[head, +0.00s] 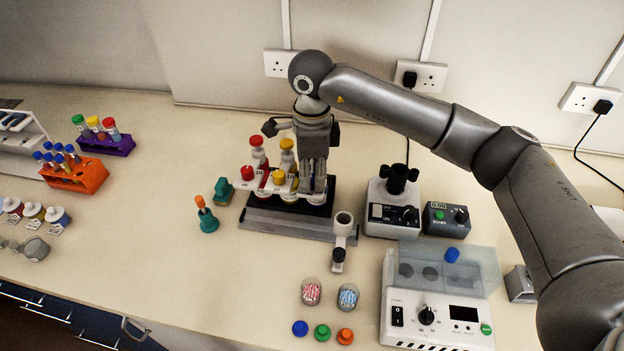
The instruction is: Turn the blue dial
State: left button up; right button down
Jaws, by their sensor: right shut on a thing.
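A dark stand (285,223) on the bench bears a row of dispensers. One shows a red cap and a red dial (247,172), the one beside it a yellow cap and a yellow dial (278,177). My right gripper (314,180) points straight down at the right end of this row, where the third dispenser stands. It is shut around the top part there. The blue dial is hidden by the fingers, so its turn angle cannot be seen. My left gripper is not in view.
A white microscope-like device (392,213) and a small timer box (447,220) stand to the right. A white machine with a clear lid (437,318) is at front right. Teal holders (208,222) stand left of the stand. The bench front at left centre is clear.

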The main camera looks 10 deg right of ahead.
aim_at(312, 177)
jog(key=m+b, duration=0.2)
jog(key=m, duration=0.1)
jog(key=shift+w+f, duration=0.1)
jog(key=shift+m+b, duration=0.95)
jog(key=shift+m, duration=0.15)
jog(key=shift+r, duration=0.2)
jog(key=c, duration=1.2)
grip_release()
jog(key=shift+c, duration=0.2)
notch_tip(312, 177, up, 12)
